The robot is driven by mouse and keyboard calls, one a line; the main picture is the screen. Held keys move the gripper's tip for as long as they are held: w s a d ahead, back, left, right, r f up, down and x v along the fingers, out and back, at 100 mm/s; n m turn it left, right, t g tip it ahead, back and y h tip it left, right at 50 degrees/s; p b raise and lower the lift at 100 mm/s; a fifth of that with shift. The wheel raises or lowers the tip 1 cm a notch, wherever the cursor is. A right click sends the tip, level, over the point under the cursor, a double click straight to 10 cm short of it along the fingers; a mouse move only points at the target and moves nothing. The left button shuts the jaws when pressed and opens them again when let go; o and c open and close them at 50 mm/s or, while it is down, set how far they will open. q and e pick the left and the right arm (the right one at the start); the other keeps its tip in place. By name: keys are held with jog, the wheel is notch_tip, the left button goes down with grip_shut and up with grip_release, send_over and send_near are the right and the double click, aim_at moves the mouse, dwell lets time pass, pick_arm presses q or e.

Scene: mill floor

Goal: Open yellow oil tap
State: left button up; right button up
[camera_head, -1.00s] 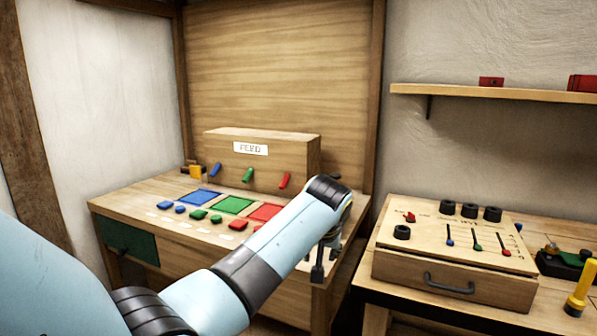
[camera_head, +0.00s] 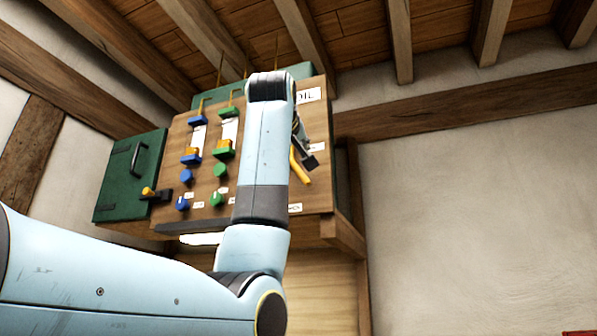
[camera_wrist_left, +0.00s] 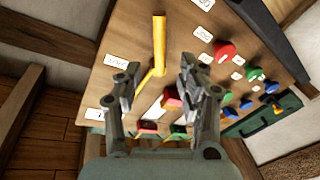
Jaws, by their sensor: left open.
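The yellow oil tap (camera_head: 299,168) is a bent yellow lever on the wooden panel (camera_head: 318,185), near the panel's right side in the head view. In the left wrist view the yellow tap (camera_wrist_left: 159,45) shows as a straight bar with a bent lower part. My left gripper (camera_head: 305,143) is raised in front of the panel, close to the tap. In the wrist view its two fingers (camera_wrist_left: 160,82) are spread apart, and the lower part of the tap appears between them. I cannot tell whether they touch it. My forearm hides part of the panel in the head view.
Blue sliders (camera_head: 191,155) and green sliders (camera_head: 223,150) with matching knobs sit left of my arm. Red parts (camera_wrist_left: 224,50) show beside the tap in the wrist view. A green box (camera_head: 130,175) with a handle is at the left. Ceiling beams (camera_head: 398,40) run above.

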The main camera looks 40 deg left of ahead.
aim_at(298, 172)
pick_arm(q)
jog(key=p+x, duration=0.4)
jog(key=x, duration=0.5)
jog(key=shift+w+a+f, duration=0.1)
jog(key=shift+w+a, duration=0.1)
jog(key=shift+w, duration=0.1)
grip_shut()
jog(key=shift+w+a+f, duration=0.1)
jog(key=shift+w+f, duration=0.15)
